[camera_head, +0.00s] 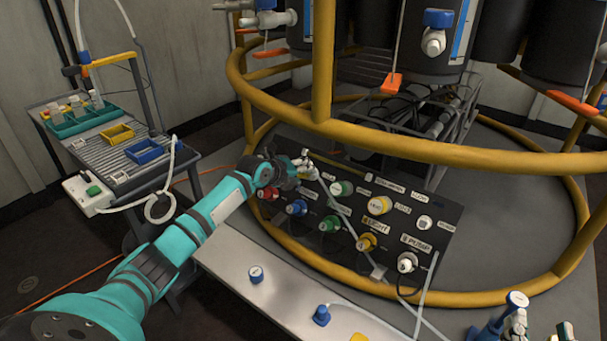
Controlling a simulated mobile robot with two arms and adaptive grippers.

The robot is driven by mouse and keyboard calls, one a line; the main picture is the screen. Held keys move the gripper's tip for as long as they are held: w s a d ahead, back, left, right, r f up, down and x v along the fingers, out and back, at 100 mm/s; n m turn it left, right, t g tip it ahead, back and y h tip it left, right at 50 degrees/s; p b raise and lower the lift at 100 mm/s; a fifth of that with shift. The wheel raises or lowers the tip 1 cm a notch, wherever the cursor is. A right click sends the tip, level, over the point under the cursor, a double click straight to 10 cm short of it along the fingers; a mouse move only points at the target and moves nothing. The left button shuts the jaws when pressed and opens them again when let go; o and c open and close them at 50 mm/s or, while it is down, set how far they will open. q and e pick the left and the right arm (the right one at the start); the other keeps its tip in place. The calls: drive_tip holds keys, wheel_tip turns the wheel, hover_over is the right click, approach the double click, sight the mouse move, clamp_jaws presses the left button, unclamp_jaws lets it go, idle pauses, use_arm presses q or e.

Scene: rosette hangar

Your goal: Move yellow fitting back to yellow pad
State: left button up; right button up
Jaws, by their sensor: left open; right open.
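A dark panel (430,243) carries coloured round fittings in rows. My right gripper (541,329) is open at the bottom right edge, mostly cut off.
A yellow rail (400,145) rings the area behind the panel, with a post (323,60). A silver bench (285,290) holds white (256,274) and blue (320,315) fittings. A cart (105,165) at left carries a yellow tray (117,134) and blue tray (145,151).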

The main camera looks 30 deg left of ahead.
use_arm(q)
drive_tip(key=shift+c, duration=0.4)
clamp_jaws()
